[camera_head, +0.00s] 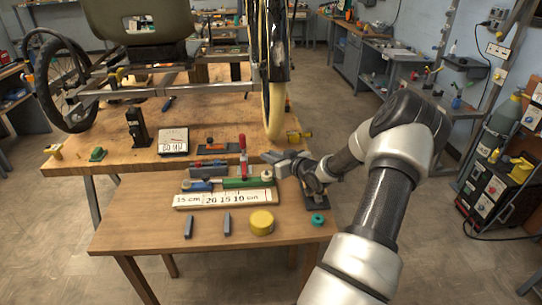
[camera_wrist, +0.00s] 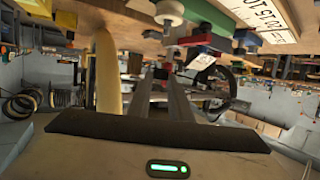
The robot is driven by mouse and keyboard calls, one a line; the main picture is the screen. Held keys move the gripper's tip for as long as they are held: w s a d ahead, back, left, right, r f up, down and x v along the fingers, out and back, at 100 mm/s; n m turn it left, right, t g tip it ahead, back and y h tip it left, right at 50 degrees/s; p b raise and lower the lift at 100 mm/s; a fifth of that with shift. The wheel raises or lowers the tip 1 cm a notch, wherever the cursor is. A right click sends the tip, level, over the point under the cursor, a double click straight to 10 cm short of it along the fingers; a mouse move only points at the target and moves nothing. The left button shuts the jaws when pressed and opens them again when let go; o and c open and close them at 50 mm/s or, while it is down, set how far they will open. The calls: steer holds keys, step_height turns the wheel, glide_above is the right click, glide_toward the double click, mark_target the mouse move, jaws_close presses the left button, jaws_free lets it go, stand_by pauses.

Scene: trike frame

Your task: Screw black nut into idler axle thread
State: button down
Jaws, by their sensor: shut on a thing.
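My gripper (camera_head: 272,157) reaches left over the gap between the front table and the workbench, low beside the trike's cream curved tube. In the wrist view its two grey fingers (camera_wrist: 163,76) run nearly parallel, with a small dark thing between their tips, most likely the black nut (camera_wrist: 161,73). It is too small to see clearly, and the fingers hide much of it. The trike frame (camera_head: 185,88) stands on the wooden workbench. I cannot pick out the idler axle or its thread in either view.
The cream tube (camera_head: 274,108) hangs close by; it also shows in the wrist view (camera_wrist: 108,75).

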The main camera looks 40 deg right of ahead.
steer(key=shift+f+b, duration=1.1)
steer(key=shift+f, duration=0.75)
steer(key=shift+f+b, duration=1.2)
steer(key=shift+f, duration=0.15)
stand_by(0.3)
steer(key=c, duration=1.5)
jaws_free()
steer(key=shift+c, duration=0.2)
steer(key=shift+s, duration=0.1)
steer(key=p+v, duration=0.2)
steer(key=v, duration=1.5)
steer(key=shift+s+d, duration=0.1)
steer(key=shift+s, duration=0.05)
